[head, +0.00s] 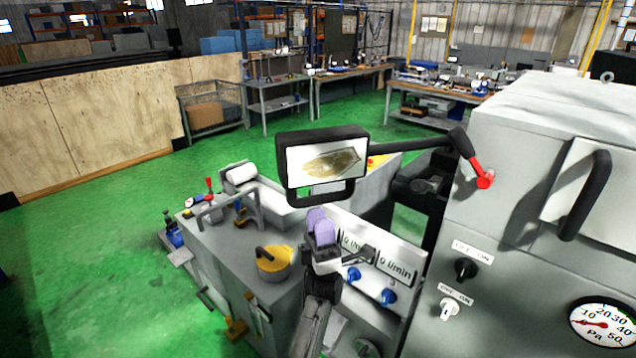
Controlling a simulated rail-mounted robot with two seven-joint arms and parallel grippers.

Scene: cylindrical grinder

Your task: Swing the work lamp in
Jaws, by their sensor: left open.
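The work lamp (327,162) has a black rectangular head with a pale panel and a black loop handle (322,203) along its lower edge. Its black arm (415,146) runs right to a red joint (484,180) on the side of the grey cabinet. My left gripper (320,226) has purple fingertips and is open. It is just below the loop handle, with its tips near the bar; I cannot tell whether they touch it. My right gripper is out of view.
The grey machine cabinet (520,130) with switches and a pressure gauge (602,323) fills the right side. Below the lamp are a flow panel (375,255) with blue knobs and a bench (220,245) with a yellow round part (273,260). Green floor (90,240) is clear at left.

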